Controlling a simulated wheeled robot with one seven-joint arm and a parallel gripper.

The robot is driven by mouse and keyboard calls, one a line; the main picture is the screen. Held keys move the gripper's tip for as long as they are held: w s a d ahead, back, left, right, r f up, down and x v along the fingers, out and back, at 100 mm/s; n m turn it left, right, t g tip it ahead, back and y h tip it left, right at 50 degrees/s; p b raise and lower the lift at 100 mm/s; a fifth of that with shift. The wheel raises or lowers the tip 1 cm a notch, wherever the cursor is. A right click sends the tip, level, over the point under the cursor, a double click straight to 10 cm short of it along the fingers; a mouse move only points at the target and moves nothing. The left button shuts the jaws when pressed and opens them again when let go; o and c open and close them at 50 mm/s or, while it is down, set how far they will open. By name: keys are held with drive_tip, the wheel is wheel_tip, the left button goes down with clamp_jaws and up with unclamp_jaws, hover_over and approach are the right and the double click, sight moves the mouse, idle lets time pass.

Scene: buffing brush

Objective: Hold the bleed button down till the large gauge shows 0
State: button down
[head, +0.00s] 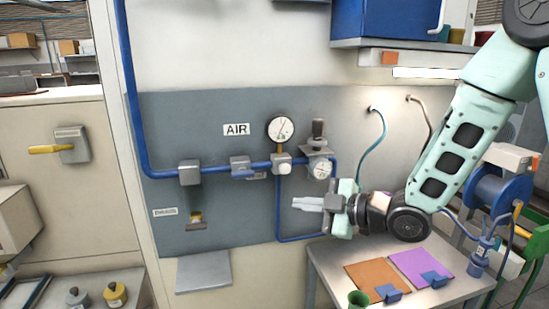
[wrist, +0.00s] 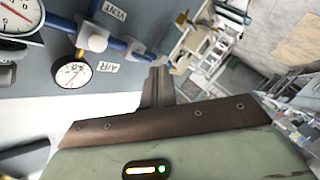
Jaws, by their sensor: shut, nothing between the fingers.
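The large gauge (head: 281,129) is a round white dial above the blue pipe; its needle points up and slightly right, and its numbers are too small to read. A white round button (head: 284,168), seemingly the bleed button, sits on the fitting below the large gauge; a pale round cap (wrist: 97,43) shows in the wrist view. My gripper (head: 298,204) is shut and empty, pointing left, below and slightly right of the button, and apart from it in the picture. Its fingers (wrist: 157,78) show together in the wrist view.
A small gauge (head: 321,170) under a dark-knobbed regulator (head: 318,130) is just right of the button. A blue pipe (head: 215,171) runs along the grey panel (head: 230,220). A drain fitting (head: 196,219) is lower left. A table (head: 330,262) with coloured mats stands below my arm.

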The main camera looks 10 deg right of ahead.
sight(284, 168)
drive_tip(key=shift+w+d+r+n+t+y, duration=0.2)
drive_tip(key=shift+r+y, duration=0.2)
drive_tip(key=shift+r, duration=0.2)
drive_tip(key=shift+w+d+r+n+t+y, duration=0.1)
drive_tip(key=shift+d+r+n+t+y, duration=0.1)
drive_tip(key=shift+r+y, duration=0.3)
drive_tip(key=shift+w+r, duration=0.1)
drive_tip(key=shift+r, duration=0.05)
drive_tip(key=w+p, duration=0.1)
drive_tip(key=w, duration=0.7)
drive_tip(key=shift+w+p, duration=0.3)
idle(1.2)
drive_tip(key=shift+w, duration=0.4)
drive_tip(key=shift+w+b, duration=0.4)
drive_tip(key=shift+w, duration=0.1)
idle(3.6)
